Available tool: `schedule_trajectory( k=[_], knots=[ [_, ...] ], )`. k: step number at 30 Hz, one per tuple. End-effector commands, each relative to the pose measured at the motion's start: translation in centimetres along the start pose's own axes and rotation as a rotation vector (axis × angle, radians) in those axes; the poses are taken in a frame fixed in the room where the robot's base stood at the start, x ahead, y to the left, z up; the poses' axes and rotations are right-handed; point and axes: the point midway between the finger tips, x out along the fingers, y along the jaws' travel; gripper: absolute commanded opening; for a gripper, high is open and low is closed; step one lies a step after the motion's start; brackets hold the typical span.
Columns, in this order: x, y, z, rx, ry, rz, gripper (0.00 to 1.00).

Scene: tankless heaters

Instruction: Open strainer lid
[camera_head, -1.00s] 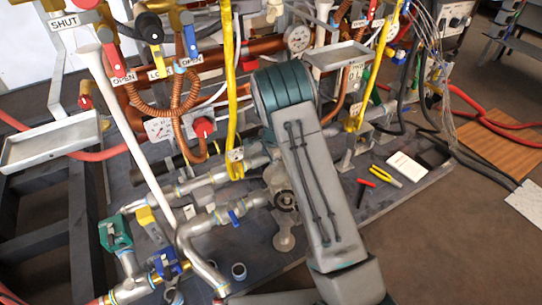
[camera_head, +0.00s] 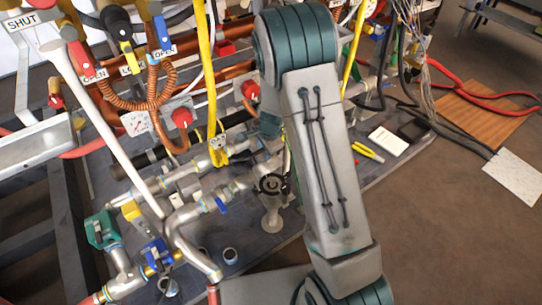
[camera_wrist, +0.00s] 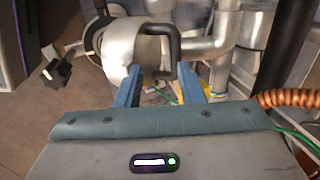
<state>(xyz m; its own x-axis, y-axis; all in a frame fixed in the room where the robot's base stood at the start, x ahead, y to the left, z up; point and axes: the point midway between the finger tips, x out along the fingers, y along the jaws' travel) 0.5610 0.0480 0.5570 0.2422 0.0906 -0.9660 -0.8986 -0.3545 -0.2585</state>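In the wrist view, a round grey metal body (camera_wrist: 120,52), seemingly the strainer, lies just beyond my gripper (camera_wrist: 160,70). A black bracket-shaped handle (camera_wrist: 176,42), apparently the lid's, stands at its right side. My two blue fingers are apart. The handle's lower end shows in the gap between their tips; I cannot tell whether either finger touches it. In the head view, a metal fitting with a dark round opening or ring (camera_head: 270,185) sits just left of my arm. My gripper is hidden behind the arm there.
Grey pipes (camera_head: 185,240) with coloured valve handles crowd the left. A yellow hose (camera_head: 207,80) rises nearby. In the wrist view, a coiled copper tube (camera_wrist: 285,100) lies close on the right.

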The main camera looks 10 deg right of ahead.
Motion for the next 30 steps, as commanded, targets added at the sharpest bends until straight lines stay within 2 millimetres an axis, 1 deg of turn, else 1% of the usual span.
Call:
schedule_trajectory(
  k=[1,3,6,9,13,20,21,24,26,28,29,30],
  knots=[
    [-0.3,0.9,0.0,0.002,-0.001,0.001,0.35],
    [-0.6,2.0,0.1,0.0,-0.001,0.001,0.35],
    [-0.8,3.1,0.2,-0.002,-0.001,0.001,0.35],
    [-1.0,3.8,0.2,-0.003,-0.002,0.001,0.35],
    [-1.2,4.2,0.2,-0.005,0.0,0.0,0.35],
    [-1.2,4.2,0.2,-0.005,0.0,0.0,0.35],
    [-1.2,4.2,0.2,-0.005,0.0,0.0,0.24],
    [-1.6,4.2,0.3,-0.018,-0.004,-0.002,0.0],
    [-2.3,4.2,0.5,-0.039,-0.011,-0.004,0.0],
    [-3.6,4.2,0.8,-0.084,-0.022,-0.009,0.0],
    [-4.4,4.2,1.0,-0.111,-0.029,-0.012,0.0],
    [-5.6,4.3,1.2,-0.155,-0.039,-0.016,0.0]
  ],
)
